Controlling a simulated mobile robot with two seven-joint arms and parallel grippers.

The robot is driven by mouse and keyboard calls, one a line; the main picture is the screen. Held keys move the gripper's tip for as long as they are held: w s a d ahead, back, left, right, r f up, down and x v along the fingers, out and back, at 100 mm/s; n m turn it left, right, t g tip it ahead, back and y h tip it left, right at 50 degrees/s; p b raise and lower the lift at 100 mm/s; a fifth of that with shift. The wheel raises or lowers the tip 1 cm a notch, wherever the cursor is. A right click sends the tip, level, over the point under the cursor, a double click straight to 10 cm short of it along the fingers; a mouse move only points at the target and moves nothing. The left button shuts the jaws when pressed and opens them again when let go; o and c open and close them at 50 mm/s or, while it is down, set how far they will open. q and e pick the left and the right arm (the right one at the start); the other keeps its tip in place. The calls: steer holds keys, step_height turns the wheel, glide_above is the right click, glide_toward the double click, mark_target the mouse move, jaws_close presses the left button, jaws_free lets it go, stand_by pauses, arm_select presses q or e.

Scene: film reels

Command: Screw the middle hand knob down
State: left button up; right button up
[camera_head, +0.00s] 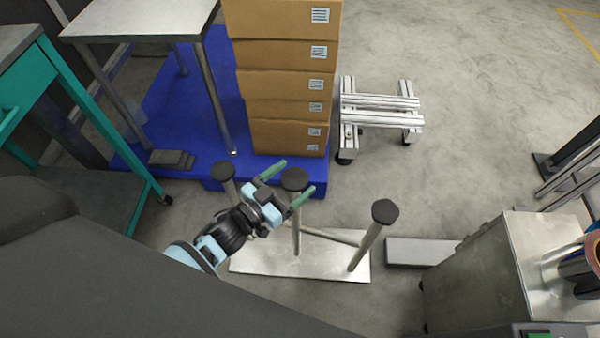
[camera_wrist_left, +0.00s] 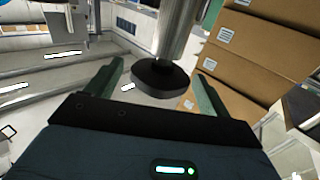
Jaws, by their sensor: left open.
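Three posts with black round hand knobs stand by a pale metal base plate (camera_head: 330,262). The middle hand knob (camera_head: 294,178) tops an upright post. My left gripper (camera_head: 299,175) is open, with its green fingers on either side of this knob. In the left wrist view, the middle knob (camera_wrist_left: 158,80) and its metal post show between the fingers of the left gripper (camera_wrist_left: 160,72), with a gap on both sides. The left knob (camera_head: 222,171) is partly behind my gripper, and the right knob (camera_head: 384,211) tops a tilted-looking post. My right gripper is not in view.
Stacked cardboard boxes (camera_head: 285,85) stand on a blue pallet (camera_head: 180,115) behind the knobs. A wheeled aluminium frame (camera_head: 380,110) is at the back. A metal cabinet (camera_head: 480,285) stands at the right and a teal-framed table (camera_head: 60,75) at the left. Open floor lies between.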

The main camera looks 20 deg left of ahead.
mark_target(304, 170)
arm_select(q)
steer(key=shift+x, duration=1.55)
